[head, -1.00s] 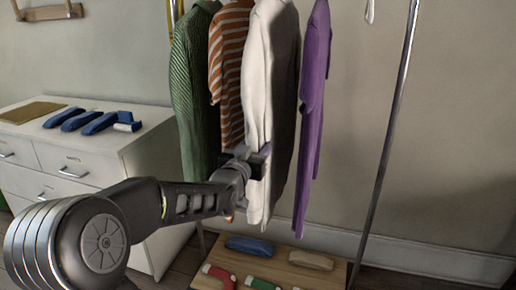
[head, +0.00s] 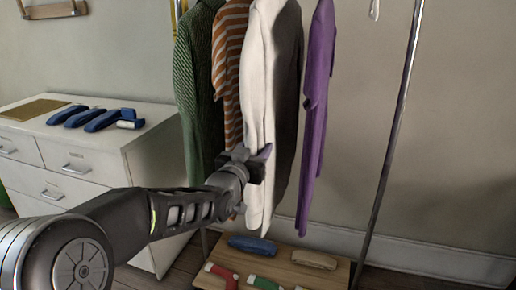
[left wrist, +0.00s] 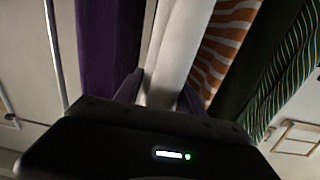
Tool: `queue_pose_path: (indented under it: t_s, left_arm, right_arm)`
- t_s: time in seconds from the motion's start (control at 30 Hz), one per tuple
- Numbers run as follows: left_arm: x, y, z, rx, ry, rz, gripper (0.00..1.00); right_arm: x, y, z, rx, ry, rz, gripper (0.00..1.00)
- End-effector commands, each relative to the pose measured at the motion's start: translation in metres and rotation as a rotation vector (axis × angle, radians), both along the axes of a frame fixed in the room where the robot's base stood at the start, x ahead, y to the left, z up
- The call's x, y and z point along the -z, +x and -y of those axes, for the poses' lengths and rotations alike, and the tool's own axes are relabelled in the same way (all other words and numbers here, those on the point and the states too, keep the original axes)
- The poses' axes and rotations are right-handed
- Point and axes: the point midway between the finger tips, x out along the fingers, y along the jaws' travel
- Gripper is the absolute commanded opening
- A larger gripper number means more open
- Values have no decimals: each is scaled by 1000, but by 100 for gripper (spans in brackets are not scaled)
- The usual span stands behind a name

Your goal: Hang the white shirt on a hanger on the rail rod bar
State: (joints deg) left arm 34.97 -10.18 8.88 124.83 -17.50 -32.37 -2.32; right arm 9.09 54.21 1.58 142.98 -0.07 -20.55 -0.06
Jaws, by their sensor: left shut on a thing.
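The white shirt (head: 262,110) hangs between an orange striped shirt and a purple garment in the head view; its top and any hanger are out of frame. My left gripper (head: 258,165) is at the shirt's lower left edge, shut on it. In the left wrist view the white cloth (left wrist: 177,50) runs down between the two fingers of my left gripper (left wrist: 160,92). The rail's upright post (head: 395,140) shows at the right; the top bar is out of view. My right gripper is not in view.
A green striped garment (head: 198,90), the orange striped shirt (head: 231,70) and the purple garment (head: 316,110) hang close by. A white dresser (head: 85,160) with blue items stands left. Right of the post is bare wall.

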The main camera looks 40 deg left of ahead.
Motion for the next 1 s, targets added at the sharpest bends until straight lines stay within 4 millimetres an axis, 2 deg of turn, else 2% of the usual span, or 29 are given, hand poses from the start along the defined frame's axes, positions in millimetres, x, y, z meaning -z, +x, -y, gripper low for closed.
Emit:
queue_pose_path:
  t_s: [0.5, 1.0]
  left_arm:
    - [-2, -31, 11, 0, 3, 5, 0]
    - [-2, -33, 11, 0, 1, 5, 0]
  right_arm:
    - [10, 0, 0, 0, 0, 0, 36]
    - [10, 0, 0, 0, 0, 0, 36]
